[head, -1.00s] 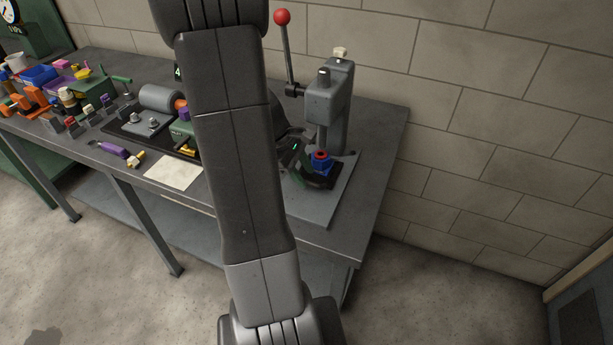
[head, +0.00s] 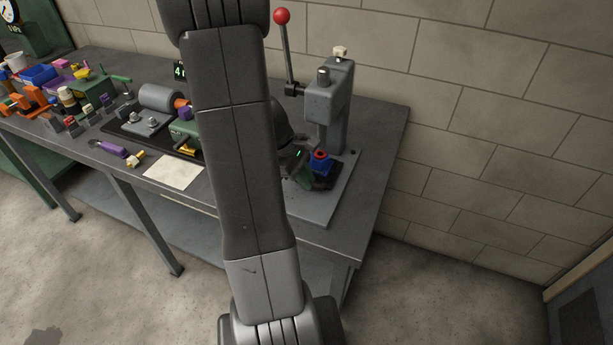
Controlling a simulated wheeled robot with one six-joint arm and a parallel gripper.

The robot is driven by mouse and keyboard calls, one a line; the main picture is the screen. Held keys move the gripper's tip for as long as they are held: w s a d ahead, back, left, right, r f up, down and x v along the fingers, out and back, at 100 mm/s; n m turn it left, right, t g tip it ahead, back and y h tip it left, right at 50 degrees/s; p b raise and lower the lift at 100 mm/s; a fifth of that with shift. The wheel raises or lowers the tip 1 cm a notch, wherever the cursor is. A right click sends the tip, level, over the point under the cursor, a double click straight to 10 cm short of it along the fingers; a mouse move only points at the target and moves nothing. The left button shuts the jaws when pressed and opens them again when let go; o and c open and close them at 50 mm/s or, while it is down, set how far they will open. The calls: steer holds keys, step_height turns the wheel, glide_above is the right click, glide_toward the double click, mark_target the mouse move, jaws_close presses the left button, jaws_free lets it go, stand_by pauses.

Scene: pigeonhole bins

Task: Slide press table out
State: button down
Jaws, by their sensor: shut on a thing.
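The grey arbor press (head: 327,108) stands at the right end of the bench, its red-knobbed lever (head: 282,17) upright. Its dark press table (head: 329,181) is low at the front of the press, over the grey base plate. My gripper (head: 306,176) is low at the left front of the press table, by a dark green part. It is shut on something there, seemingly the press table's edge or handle. The fingertips and the contact are mostly hidden.
My arm crosses the middle of the view and hides part of the bench. A white sheet (head: 173,171), a purple-handled tool (head: 113,149) and a grey cylindrical machine (head: 158,97) lie to the left. The base plate's front (head: 315,210) is clear.

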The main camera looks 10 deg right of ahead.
steer(key=s+a, duration=0.2)
steer(key=s+a+b, duration=0.1)
steer(key=s, duration=0.2)
steer(key=s+a, duration=0.2)
steer(key=s, duration=0.1)
steer(key=shift+s+a, duration=0.2)
steer(key=shift+a, duration=0.15)
steer(key=c, duration=1.5)
jaws_free()
steer(key=shift+o, duration=0.2)
steer(key=shift+r, duration=0.15)
steer(key=v, duration=1.3)
steer(key=shift+a+r, duration=0.2)
steer(key=shift+r, duration=0.1)
steer(key=shift+f, duration=0.15)
